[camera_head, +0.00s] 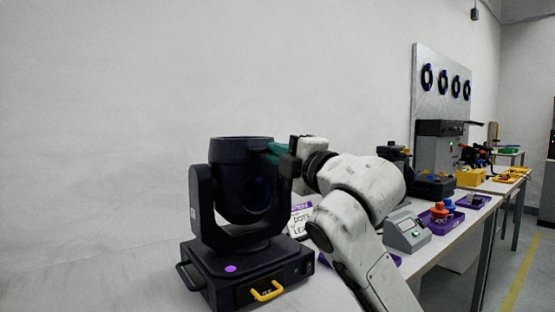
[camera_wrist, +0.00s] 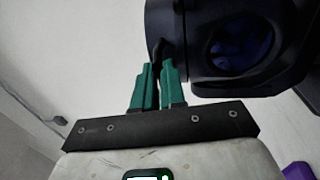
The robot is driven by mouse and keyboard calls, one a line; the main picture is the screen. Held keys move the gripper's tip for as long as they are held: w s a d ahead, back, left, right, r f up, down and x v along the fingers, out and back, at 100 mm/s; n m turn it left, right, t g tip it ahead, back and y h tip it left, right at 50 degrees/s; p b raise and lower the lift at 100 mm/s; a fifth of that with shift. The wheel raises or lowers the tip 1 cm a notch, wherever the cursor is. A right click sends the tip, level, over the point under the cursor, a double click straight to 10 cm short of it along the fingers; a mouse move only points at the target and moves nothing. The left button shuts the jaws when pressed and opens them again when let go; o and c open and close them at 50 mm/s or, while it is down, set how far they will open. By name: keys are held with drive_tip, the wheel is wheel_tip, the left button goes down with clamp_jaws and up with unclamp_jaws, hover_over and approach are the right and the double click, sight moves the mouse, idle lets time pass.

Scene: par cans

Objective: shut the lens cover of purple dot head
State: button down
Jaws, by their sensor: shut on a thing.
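The purple dot head (camera_head: 240,190) is a black moving-head lamp on the near left of the table. A purple dot (camera_head: 231,268) marks its base. Its dark blue lens (camera_wrist: 243,45) shows uncovered in the wrist view, right of my fingers. My gripper (camera_head: 275,152) is at the upper right of the head. In the wrist view its green fingers (camera_wrist: 158,75) are shut on a dark tab (camera_wrist: 157,47) at the left of the lens housing. The tab appears to be the lens cover's handle; the rest of the cover is not clear.
A yellow handle (camera_head: 267,291) is on the base's front. A sign (camera_head: 301,218) stands behind my arm. Right of it are a grey sloped box (camera_head: 407,231), a purple tray (camera_head: 473,201) and a yellow bin (camera_head: 470,177). A plain wall is behind; the floor at right is clear.

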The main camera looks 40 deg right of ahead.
drive_tip(key=shift+f, duration=0.4)
drive_tip(key=c, duration=1.2)
unclamp_jaws()
drive_tip(key=shift+r, duration=0.1)
drive_tip(key=s+f, duration=0.2)
drive_tip(key=s, duration=0.8)
drive_tip(key=shift+s+p, duration=0.3)
drive_tip(key=shift+p, duration=0.1)
